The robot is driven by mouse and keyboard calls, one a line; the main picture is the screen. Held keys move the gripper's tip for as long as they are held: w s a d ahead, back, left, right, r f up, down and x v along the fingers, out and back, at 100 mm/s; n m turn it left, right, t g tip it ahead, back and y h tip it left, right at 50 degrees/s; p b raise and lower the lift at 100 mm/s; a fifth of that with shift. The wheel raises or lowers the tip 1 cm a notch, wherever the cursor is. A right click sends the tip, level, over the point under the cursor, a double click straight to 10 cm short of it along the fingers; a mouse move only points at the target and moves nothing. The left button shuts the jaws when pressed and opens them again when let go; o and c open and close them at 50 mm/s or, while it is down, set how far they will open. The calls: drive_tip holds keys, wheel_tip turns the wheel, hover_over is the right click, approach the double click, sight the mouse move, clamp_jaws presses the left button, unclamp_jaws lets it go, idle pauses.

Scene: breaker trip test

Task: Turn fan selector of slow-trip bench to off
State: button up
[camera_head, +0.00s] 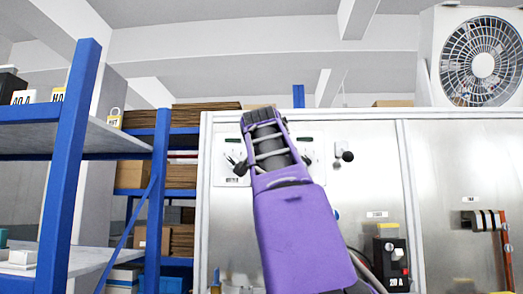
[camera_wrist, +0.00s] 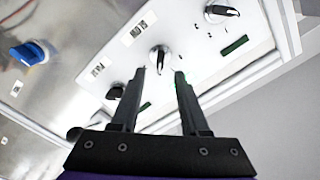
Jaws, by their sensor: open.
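In the wrist view my gripper (camera_wrist: 160,73) is open, its two dark fingers pointing at a white control plate (camera_wrist: 190,55). A selector knob (camera_wrist: 160,58) with a black pointer on a pale round base shows between the fingertips, just past them. I cannot tell whether the fingers touch it. A second black-pointer knob (camera_wrist: 221,12) is on the plate at the upper right. The labels are too small to read, so I cannot tell which knob is the fan selector. In the head view my purple arm covers much of the plate and my fingertips are hidden.
A blue knob (camera_wrist: 30,52) is on the metal panel in the wrist view. In the head view a fan (camera_head: 481,62) stands at the upper right, and a black breaker box (camera_head: 391,265) is on the panel low right. Blue shelving (camera_head: 70,150) stands at the left.

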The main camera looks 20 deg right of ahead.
drive_tip(key=p+x, duration=0.2)
drive_tip(key=x, duration=0.3)
clamp_jaws()
idle(0.3)
